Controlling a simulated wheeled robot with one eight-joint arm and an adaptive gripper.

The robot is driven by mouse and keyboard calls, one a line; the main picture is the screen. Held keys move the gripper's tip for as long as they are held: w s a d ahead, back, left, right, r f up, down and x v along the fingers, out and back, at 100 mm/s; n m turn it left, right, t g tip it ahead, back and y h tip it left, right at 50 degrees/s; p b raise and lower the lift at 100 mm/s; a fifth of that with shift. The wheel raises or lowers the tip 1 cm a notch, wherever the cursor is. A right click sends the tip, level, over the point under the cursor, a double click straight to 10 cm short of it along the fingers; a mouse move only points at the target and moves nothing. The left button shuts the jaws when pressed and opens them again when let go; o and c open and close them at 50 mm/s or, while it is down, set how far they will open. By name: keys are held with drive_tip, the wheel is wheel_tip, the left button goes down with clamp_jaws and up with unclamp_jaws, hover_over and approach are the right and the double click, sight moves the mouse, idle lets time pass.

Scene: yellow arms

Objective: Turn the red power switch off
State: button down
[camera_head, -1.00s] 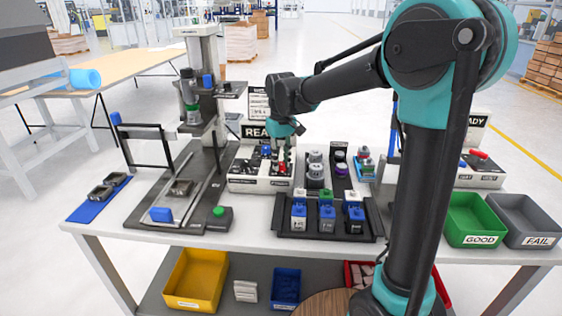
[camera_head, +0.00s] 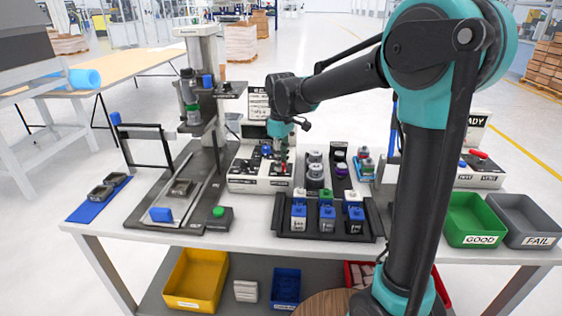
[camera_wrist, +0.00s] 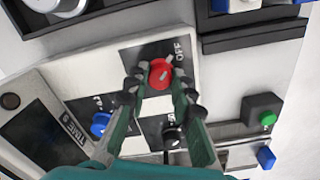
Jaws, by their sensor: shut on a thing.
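The red power switch (camera_wrist: 159,74) is a round red knob with a grey bar on a dark plate, with the word OFF printed beside it in the wrist view. My gripper (camera_wrist: 154,82) has its two green fingers on either side of the red knob, shut on it. In the head view my gripper (camera_head: 280,160) points down over the white switch box (camera_head: 248,184) at the middle of the table. The red knob is mostly hidden by the fingers in the head view.
A blue knob (camera_wrist: 101,124) and a black knob (camera_wrist: 172,137) sit close to the fingers on the same box. A black tray (camera_head: 322,229) with several blue-bodied parts stands to the right. A green button box (camera_head: 219,217) stands in front.

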drive_tip(key=c, duration=1.3)
unclamp_jaws()
wheel_tip(320, 180, up, 12)
